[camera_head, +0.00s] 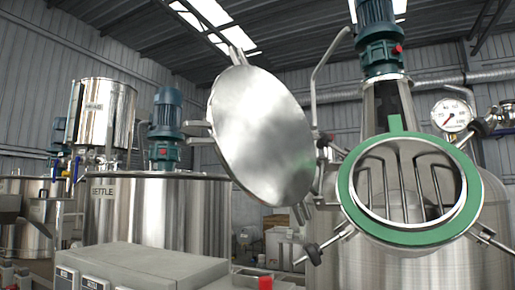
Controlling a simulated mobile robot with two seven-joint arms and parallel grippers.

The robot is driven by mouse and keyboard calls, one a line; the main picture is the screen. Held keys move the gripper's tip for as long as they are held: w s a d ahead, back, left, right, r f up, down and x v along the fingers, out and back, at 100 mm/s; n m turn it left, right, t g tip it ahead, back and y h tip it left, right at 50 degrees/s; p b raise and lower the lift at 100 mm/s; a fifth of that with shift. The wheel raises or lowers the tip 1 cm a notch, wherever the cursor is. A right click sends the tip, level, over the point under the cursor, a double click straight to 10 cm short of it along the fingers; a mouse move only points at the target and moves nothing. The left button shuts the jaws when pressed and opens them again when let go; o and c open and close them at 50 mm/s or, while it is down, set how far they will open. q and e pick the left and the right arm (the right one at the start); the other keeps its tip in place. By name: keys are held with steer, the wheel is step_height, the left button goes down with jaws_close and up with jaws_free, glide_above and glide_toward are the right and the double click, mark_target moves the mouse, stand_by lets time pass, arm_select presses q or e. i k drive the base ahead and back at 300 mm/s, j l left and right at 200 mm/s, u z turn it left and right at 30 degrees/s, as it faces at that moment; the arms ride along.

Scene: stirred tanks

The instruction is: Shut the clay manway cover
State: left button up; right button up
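A round, shiny steel manway cover (262,135) stands swung open in the middle of the view. It hangs tilted to the left of the manway opening, near the hinge (322,155) at its right side. The manway (352,208) faces me with a green gasket ring around its mouth. Its opening is uncovered, and dark bent bars and a steel inner wall show inside. No clay label is readable on this tank. Neither of my grippers is visible.
Swing bolts (335,243) stick out around the manway rim. A curved pipe handle (315,85) rises between cover and motor (377,40). A grey labelled box (150,265) fills the lower left, before a SETTLE tank (160,215).

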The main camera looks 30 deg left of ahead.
mark_target(263, 139)
steer(key=j+z, duration=0.15)
steer(key=j, duration=0.3)
steer(key=k+j+z, duration=0.15)
steer(key=j, duration=0.3)
steer(key=j+z, duration=0.15)
steer(key=j, duration=0.25)
steer(key=k+j+z, duration=0.15)
steer(key=j, duration=0.3)
steer(key=j+z, duration=0.15)
steer(key=j, duration=0.25)
steer(key=k+j+z, duration=0.15)
steer(key=j, duration=0.25)
steer(key=k+j+u, duration=0.35)
steer(key=k+j, duration=0.2)
steer(key=i+l, duration=0.1)
steer(key=i, duration=0.25)
